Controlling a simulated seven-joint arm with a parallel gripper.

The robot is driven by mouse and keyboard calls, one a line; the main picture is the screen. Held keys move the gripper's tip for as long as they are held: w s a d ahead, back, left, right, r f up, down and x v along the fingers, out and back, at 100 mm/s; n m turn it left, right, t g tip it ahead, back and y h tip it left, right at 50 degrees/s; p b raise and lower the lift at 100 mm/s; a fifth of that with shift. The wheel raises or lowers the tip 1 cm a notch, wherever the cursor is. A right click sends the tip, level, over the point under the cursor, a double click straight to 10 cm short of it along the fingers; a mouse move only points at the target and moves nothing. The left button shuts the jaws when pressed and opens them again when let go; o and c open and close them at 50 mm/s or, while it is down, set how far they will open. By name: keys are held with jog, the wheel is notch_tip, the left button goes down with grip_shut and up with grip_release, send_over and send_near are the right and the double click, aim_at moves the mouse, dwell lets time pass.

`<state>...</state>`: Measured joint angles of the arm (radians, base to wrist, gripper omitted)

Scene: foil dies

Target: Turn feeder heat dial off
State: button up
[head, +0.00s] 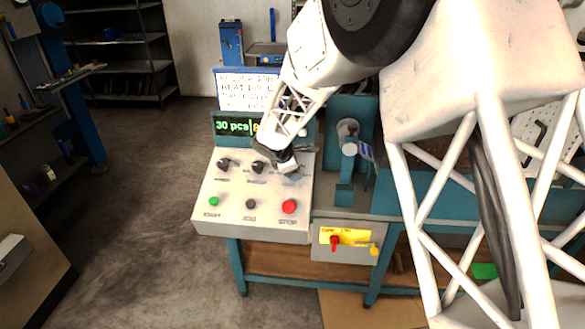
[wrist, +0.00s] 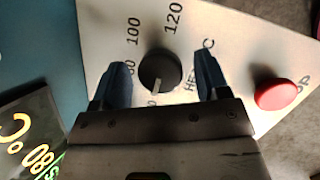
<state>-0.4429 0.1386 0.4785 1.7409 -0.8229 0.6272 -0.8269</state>
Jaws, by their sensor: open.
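The heat dial (wrist: 160,68) is a round black knob on the pale panel, seen in the wrist view with 100 and 120 printed near it and a partly covered heat label beside it. Its light pointer mark faces toward my gripper's body. My gripper (wrist: 159,78) is open, with one dark finger on each side of the dial; I cannot tell whether either finger touches it. In the head view my gripper (head: 285,166) is over the upper right of the control panel (head: 215,190) and hides the dial there.
Two other black knobs (head: 223,163) (head: 257,166) are left of my gripper. Green (head: 214,201), black (head: 250,204) and red (head: 289,206) buttons line the panel's front. A lit display (head: 233,126) stands behind. A red switch (head: 335,243) on yellow is below right.

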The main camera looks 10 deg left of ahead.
jog(key=v, duration=0.7)
jog(key=shift+s+r, duration=0.2)
jog(key=shift+r, duration=0.1)
dwell(0.4)
jog(key=s+d+r+m+g, duration=0.1)
jog(key=s+d+r+m, duration=0.5)
jog(key=s+d, duration=0.4)
jog(key=s+d+r+m+g, duration=0.1)
jog(key=s+d+r+m, duration=0.55)
jog(key=s+d, duration=0.35)
jog(key=s+d+m+y, duration=0.1)
jog(key=s+d+m, duration=0.4)
jog(key=s, duration=0.6)
jog(key=s+d+m+y, duration=0.2)
jog(key=s+d+m, duration=0.2)
jog(key=s, duration=0.8)
jog(key=shift+d+m+g, duration=0.35)
jog(key=shift+d+g, duration=0.05)
jog(key=shift+d, duration=0.15)
